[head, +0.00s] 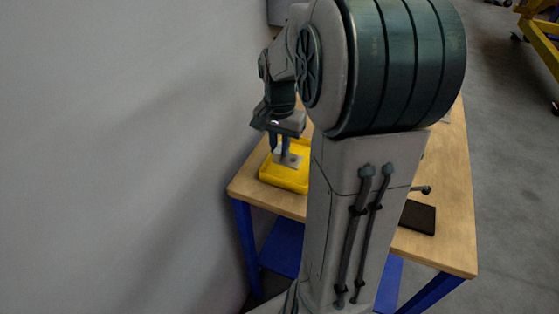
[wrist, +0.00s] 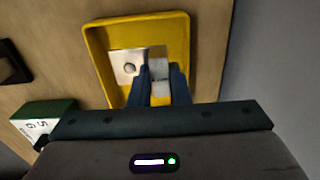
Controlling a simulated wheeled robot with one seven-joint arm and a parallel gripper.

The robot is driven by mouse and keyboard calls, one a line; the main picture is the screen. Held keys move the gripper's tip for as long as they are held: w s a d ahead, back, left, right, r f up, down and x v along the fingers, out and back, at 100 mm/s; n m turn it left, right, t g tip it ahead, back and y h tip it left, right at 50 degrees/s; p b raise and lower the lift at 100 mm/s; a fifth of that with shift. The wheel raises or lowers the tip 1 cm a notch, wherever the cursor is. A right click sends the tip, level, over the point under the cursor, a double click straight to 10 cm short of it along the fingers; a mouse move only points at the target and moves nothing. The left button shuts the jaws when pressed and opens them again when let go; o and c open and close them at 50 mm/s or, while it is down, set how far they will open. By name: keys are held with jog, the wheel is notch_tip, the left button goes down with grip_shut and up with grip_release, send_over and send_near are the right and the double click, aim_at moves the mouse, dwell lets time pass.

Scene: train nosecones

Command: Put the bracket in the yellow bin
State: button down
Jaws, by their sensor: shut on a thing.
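The yellow bin (head: 285,179) stands on the left end of the wooden table in the head view, and it also shows in the wrist view (wrist: 97,45). The bracket (wrist: 127,66) is a light grey metal piece with a round hole or stud in its flat plate. My gripper (wrist: 160,72) is shut on the bracket, with its blue fingers pointing down over the bin. In the head view the bracket (head: 291,160) shows between the fingers, within the bin's outline. I cannot tell whether the bracket touches the bin floor.
The wooden table (head: 452,200) has blue legs. A dark flat object (head: 418,217) lies near its front right. In the wrist view a green and white box (wrist: 45,119) stands left of the bin, and a dark object (wrist: 12,64) lies farther left. A wall is close beside the bin.

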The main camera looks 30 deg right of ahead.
aim_at(279, 162)
jog(key=shift+s+a+f, duration=0.25)
jog(key=shift+s+f, duration=0.15)
jog(key=shift+f, duration=1.9)
jog(key=shift+f, duration=0.2)
jog(key=c, duration=1.4)
grip_release()
jog(key=shift+o, duration=0.2)
jog(key=shift+r, duration=0.15)
